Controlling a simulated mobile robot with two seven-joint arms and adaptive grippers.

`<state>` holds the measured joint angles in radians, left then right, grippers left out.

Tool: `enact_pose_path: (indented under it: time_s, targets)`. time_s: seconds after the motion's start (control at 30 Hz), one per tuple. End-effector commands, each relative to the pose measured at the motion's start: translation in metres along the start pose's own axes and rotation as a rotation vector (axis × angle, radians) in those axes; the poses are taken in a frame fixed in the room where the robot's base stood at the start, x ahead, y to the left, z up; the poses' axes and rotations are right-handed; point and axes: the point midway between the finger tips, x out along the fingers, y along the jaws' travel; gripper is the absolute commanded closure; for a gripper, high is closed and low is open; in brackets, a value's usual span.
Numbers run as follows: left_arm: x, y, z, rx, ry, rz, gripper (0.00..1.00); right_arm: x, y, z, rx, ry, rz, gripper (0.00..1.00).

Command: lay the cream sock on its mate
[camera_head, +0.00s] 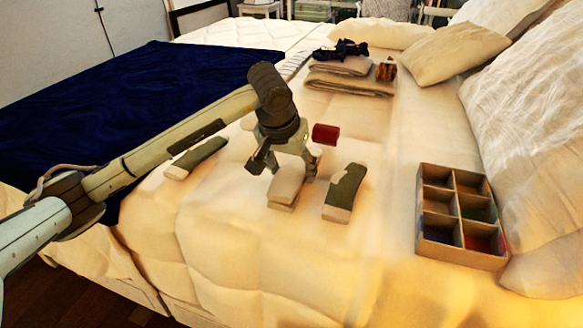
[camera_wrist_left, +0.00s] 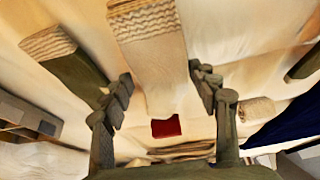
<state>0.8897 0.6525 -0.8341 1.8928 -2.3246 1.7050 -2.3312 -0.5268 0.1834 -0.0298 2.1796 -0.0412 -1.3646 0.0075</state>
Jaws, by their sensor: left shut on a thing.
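The cream sock (camera_head: 287,181) is between the fingers of my left gripper (camera_head: 287,165), which is shut on it. In the left wrist view the sock (camera_wrist_left: 152,60) runs between the two fingers (camera_wrist_left: 160,95), its ribbed cuff at the top edge. In the head view a second cream layer (camera_head: 281,207), apparently its mate, shows under the near end. The two look lined up; whether they touch is hard to tell. My right gripper is not in view.
A green sock (camera_head: 346,186) lies close on the right, another green one (camera_head: 196,157) to the left. A red item (camera_head: 326,135) is just beyond the gripper. A divided box (camera_head: 464,256) stands at right; folded linens (camera_head: 350,78) lie behind. A navy blanket (camera_head: 130,95) covers the left.

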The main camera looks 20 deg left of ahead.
Motion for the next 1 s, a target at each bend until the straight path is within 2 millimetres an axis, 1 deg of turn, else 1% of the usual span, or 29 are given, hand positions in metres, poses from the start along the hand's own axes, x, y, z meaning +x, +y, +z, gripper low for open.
enact_pose_path:
  time_s: [0.2,0.33,0.37,0.5,0.53,0.9,0.93,0.97,1.0]
  targets:
    - [0.001,0.0,0.0,0.0,0.0,0.0,0.59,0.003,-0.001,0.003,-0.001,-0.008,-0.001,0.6]
    - [0.003,0.0,0.001,0.0,0.0,0.0,0.59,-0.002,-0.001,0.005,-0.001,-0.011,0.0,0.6]
    - [0.002,0.0,0.001,0.0,0.0,0.0,0.39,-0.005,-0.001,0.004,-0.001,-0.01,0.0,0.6]
    - [0.002,0.0,0.001,0.0,0.0,0.0,0.22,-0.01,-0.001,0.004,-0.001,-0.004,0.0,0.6]
    - [0.002,0.0,0.001,0.0,0.0,0.0,0.2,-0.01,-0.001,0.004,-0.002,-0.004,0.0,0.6]
    - [-0.001,0.0,0.0,0.0,0.0,0.001,0.2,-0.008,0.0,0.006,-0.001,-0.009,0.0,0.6]
    - [-0.002,0.0,-0.001,0.0,-0.001,0.001,0.2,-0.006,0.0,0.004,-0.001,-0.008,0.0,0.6]
    - [-0.004,0.0,-0.001,0.0,0.002,0.0,0.2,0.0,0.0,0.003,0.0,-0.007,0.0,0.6]
    - [-0.01,0.0,-0.001,0.001,0.003,0.0,0.2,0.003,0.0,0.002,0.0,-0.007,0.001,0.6]
